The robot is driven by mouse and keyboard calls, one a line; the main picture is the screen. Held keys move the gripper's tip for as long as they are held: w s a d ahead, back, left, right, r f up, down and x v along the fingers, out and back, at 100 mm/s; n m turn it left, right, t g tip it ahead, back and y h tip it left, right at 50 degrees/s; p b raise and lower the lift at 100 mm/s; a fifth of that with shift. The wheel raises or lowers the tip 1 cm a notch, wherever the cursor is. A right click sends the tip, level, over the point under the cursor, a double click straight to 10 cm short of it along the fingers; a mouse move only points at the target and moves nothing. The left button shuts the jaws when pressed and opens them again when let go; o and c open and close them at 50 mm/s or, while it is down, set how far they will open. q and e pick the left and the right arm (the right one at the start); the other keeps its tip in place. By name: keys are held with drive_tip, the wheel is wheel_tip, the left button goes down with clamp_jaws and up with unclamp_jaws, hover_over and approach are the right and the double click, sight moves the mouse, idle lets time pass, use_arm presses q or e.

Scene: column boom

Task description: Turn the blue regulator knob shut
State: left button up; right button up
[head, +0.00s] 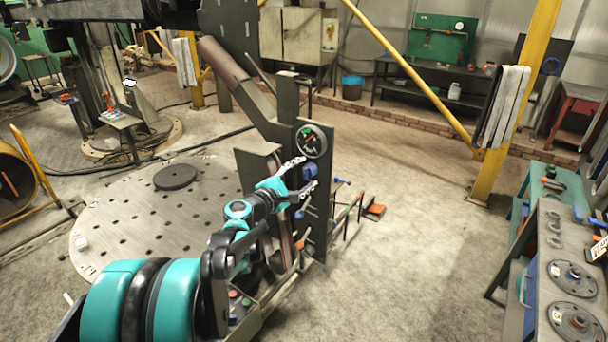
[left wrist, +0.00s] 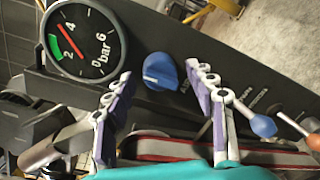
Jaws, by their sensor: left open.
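The blue regulator knob (left wrist: 160,72) sits on a dark panel (left wrist: 235,72), with a pale pointer line on its face. It also shows in the head view (head: 309,172), partly behind my gripper. My left gripper (head: 299,175) is open in front of the panel. In the left wrist view its two fingers (left wrist: 165,85) stand apart, one on each side of the knob and nearer the camera. I cannot tell whether either finger touches it. A round gauge (left wrist: 82,40) marked in bar is beside the knob, its red needle between 2 and 4. My right gripper does not show.
Another blue handle (left wrist: 262,126) and an orange-tipped lever (left wrist: 314,142) stick out right of the fingers. A round perforated plate (head: 130,215) lies left of my arm. A bench with flanged discs (head: 574,278) stands at right. The floor between (head: 410,250) is mostly clear.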

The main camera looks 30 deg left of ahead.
use_arm(q)
drive_tip(key=s+a, duration=0.1)
drive_tip(key=s, duration=1)
drive_tip(key=shift+s+r, duration=0.3)
